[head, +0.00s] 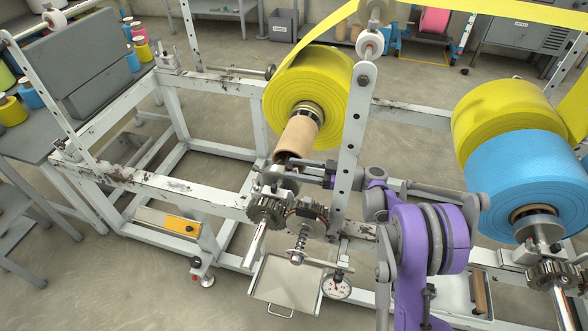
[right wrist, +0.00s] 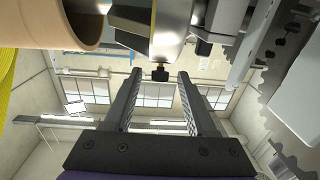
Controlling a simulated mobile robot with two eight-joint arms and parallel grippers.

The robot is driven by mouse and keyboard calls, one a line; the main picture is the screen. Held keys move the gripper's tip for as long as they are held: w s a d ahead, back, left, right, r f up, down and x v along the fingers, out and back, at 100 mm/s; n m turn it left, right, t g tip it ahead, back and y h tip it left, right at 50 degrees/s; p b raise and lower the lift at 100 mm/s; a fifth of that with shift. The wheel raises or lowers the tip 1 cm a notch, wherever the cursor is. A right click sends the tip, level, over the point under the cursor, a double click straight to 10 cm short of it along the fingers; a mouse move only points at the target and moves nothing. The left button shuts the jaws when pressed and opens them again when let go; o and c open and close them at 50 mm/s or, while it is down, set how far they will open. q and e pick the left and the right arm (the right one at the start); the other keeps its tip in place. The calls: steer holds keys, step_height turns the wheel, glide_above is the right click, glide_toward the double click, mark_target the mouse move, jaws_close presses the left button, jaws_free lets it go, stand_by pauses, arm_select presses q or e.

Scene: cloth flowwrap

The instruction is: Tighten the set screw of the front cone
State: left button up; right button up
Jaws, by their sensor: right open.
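The front cone (right wrist: 170,28) is shiny metal and sits near the open end of a brown cardboard core (right wrist: 50,22). A black-headed set screw (right wrist: 159,73) hangs from the cone's underside. In the right wrist view my right gripper (right wrist: 160,78) is open, with one finger each side of the screw head and gaps on both sides. How deep the screw sits between the fingers I cannot tell. In the head view my right gripper (head: 297,164) is at the cone, by the core (head: 298,138); the screw is hidden there. My left gripper is not in view.
A yellow roll (head: 305,92) sits behind the core. Gears (head: 268,209), a spring-loaded rod and a dial gauge (head: 336,286) lie close below the gripper. A white upright (head: 350,150) stands close to its right. Blue and yellow rolls (head: 518,180) are at right.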

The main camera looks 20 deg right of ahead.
steer(key=shift+w+a, duration=0.25)
steer(key=shift+a, duration=0.1)
steer(key=shift+c, duration=0.4)
jaws_close()
steer(key=shift+t, duration=0.3)
steer(key=shift+s+a+m+t+h, duration=0.1)
steer(key=shift+m+t+h, duration=0.3)
steer(key=shift+m, duration=0.15)
steer(key=shift+s+a+m+t+h, duration=0.1)
steer(key=shift+m+t+h, duration=0.25)
steer(key=shift+m, duration=0.2)
steer(key=shift+m+t+h, duration=0.65)
steer(key=shift+m+t, duration=0.2)
steer(key=shift+m, duration=0.05)
